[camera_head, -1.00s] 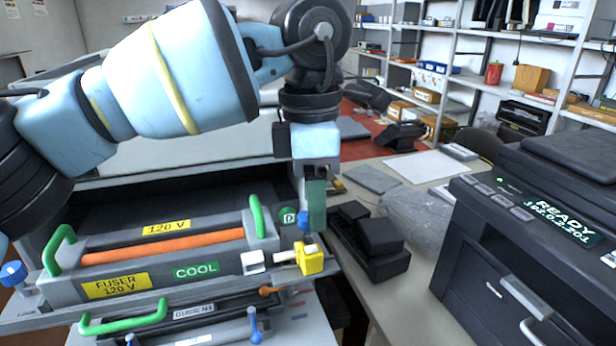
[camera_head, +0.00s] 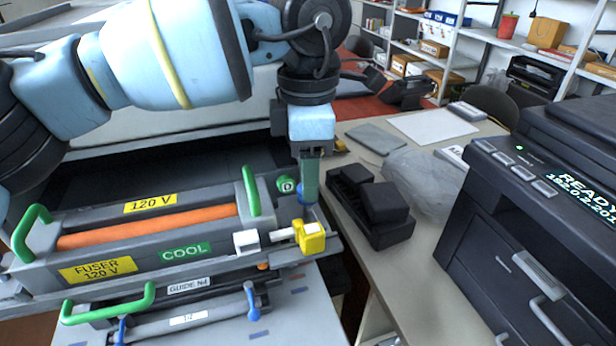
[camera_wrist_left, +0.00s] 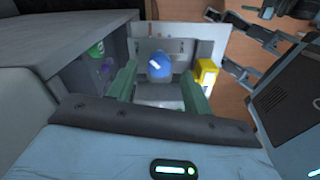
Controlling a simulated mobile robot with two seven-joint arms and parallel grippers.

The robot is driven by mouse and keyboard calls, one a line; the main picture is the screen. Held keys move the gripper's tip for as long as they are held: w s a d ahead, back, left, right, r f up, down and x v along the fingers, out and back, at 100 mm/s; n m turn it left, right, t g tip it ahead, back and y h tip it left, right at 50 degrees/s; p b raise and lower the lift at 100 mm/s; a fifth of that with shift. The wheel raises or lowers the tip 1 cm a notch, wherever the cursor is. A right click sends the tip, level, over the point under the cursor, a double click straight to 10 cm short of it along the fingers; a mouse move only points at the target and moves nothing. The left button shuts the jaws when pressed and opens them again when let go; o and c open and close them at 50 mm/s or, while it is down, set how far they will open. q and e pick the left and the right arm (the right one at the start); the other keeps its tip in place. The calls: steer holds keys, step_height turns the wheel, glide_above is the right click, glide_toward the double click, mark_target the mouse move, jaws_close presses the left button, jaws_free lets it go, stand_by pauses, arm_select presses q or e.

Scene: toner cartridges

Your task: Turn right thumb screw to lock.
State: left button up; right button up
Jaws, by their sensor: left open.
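The right thumb screw (camera_head: 301,193) is a blue knob at the right end of the fuser unit (camera_head: 170,262), partly hidden by my left gripper (camera_head: 311,188). In the left wrist view, the blue knob (camera_wrist_left: 160,67) with a white mark on top sits between the two green fingers of the left gripper (camera_wrist_left: 159,75). The fingers are open, one on each side of the knob, with visible gaps. The fuser unit has green handles, an orange roller and a green COOL label. My right gripper is not in view.
A yellow connector (camera_head: 312,237) and a white plug (camera_head: 246,241) sit just in front of the knob. A black block-like device (camera_head: 372,205) stands close to the right, and a dark printer (camera_head: 530,220) farther right. A guide unit (camera_head: 185,300) lies in front.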

mark_target(310, 208)
arm_select(q)
steer(key=shift+f, duration=1.1)
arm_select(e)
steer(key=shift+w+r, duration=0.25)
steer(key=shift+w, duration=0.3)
arm_select(q)
steer(key=c, duration=1)
steer(key=shift+o, duration=0.2)
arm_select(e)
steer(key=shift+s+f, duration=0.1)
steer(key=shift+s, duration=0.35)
